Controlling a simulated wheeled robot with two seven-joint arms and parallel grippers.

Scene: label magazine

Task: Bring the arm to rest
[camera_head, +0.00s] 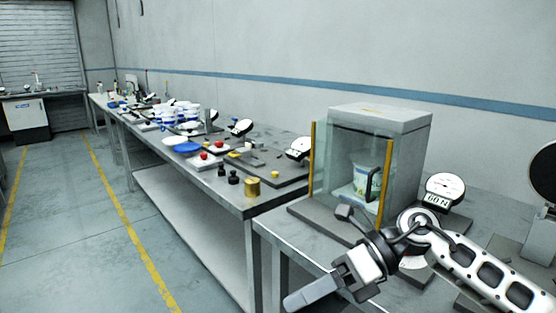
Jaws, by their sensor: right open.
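My right arm (480,279) comes in from the lower right. My right gripper (335,277) is open at the lower middle, in front of the near bench's front edge, with a light grey finger pointing to the lower left. I see nothing held in it, though the gap between its fingers shows poorly. My left gripper is not in view.
A clear-walled cabinet (381,115) with yellow edge strips holds a pale container (361,178). A round dial marked 60 N (444,188) stands right of it. A long bench (262,207) carries red, blue, white and brass items. The floor at left (70,255) is clear.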

